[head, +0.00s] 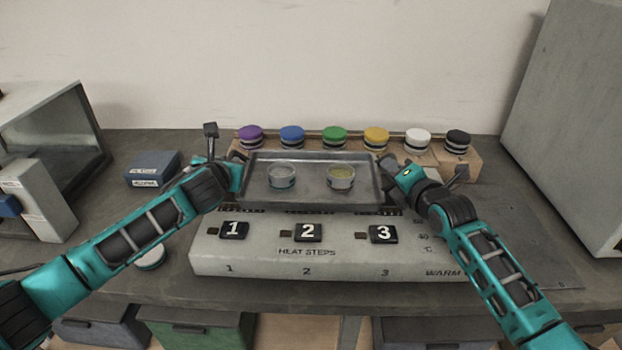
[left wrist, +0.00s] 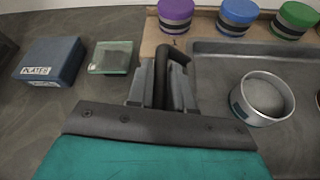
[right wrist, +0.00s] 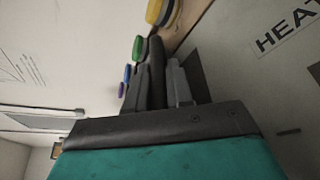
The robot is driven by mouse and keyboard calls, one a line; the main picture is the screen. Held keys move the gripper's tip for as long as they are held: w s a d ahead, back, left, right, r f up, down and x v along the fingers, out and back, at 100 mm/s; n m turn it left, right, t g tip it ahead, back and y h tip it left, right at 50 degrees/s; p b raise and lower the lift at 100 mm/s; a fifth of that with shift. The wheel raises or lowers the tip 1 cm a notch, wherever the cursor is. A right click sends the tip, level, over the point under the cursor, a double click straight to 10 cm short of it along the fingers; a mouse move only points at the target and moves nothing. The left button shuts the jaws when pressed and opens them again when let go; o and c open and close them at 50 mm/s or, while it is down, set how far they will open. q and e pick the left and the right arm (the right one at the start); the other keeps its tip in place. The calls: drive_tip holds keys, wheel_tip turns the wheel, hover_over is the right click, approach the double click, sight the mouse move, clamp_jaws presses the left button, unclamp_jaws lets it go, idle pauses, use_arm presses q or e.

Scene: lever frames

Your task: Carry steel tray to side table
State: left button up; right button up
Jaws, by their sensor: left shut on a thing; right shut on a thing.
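The steel tray (head: 312,197) is level across the back of the heat-steps unit in the head view; I cannot tell whether it touches the unit. My left gripper (head: 238,174) is shut on the tray's left handle; the dark handle (left wrist: 172,62) shows between the fingers in the left wrist view. My right gripper (head: 388,170) is shut at the tray's right end, on a dark bar (right wrist: 156,72); the tray pan is hidden there.
The heat-steps unit (head: 300,264) has several numbered tiles. Behind the tray, a wooden rack (head: 470,160) holds several coloured-lid jars. A blue box (head: 153,169) stands left.

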use_arm(q)
clamp_jaws()
use_arm(e)
clamp_jaws()
